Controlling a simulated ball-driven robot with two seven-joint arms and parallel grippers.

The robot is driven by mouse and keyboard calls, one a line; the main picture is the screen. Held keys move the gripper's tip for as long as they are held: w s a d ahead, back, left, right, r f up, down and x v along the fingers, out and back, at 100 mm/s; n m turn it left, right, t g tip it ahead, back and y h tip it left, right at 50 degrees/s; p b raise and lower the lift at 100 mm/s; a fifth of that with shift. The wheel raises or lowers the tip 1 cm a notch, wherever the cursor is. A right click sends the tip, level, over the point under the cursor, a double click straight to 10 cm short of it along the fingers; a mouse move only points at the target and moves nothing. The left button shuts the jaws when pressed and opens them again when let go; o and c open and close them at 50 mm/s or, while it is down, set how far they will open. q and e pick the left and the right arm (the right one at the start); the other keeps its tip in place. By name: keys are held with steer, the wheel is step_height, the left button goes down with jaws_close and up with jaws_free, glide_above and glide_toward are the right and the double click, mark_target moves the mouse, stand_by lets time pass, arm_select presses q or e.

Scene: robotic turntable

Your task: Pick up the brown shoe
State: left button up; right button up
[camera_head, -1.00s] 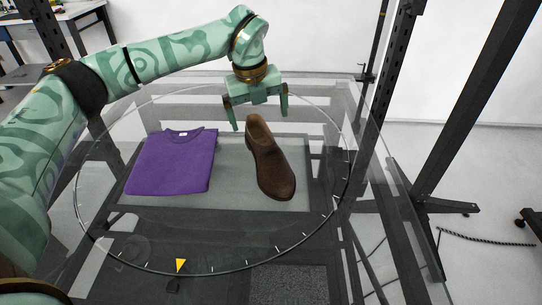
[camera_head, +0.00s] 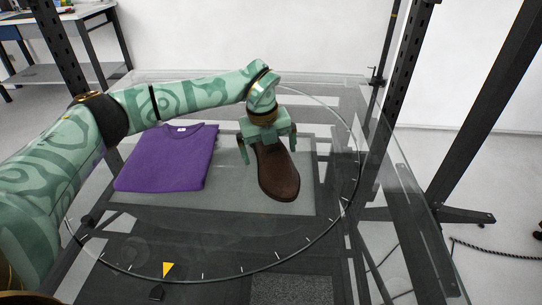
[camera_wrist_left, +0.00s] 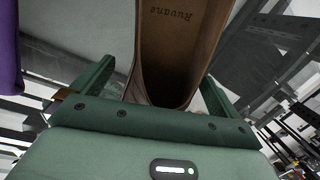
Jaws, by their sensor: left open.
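The brown shoe (camera_head: 279,177) lies on the clear turntable, its toe toward the front. My left gripper (camera_head: 268,153) is open over the heel end, with one finger on each side of the shoe. It hides the heel in the head view. In the left wrist view, the shoe's opening (camera_wrist_left: 180,45), with lettering on the insole, sits between the two spread fingers. I cannot tell whether a finger touches the shoe. My right gripper is not in view.
A folded purple shirt (camera_head: 167,158) lies left of the shoe on the glass turntable (camera_head: 225,240). Dark frame posts (camera_head: 490,105) stand at the right. A workbench (camera_head: 75,30) is at the back left. The turntable's front part is clear.

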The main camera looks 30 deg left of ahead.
arm_select(q)
steer(key=shift+r, duration=0.3)
steer(key=c, duration=1.4)
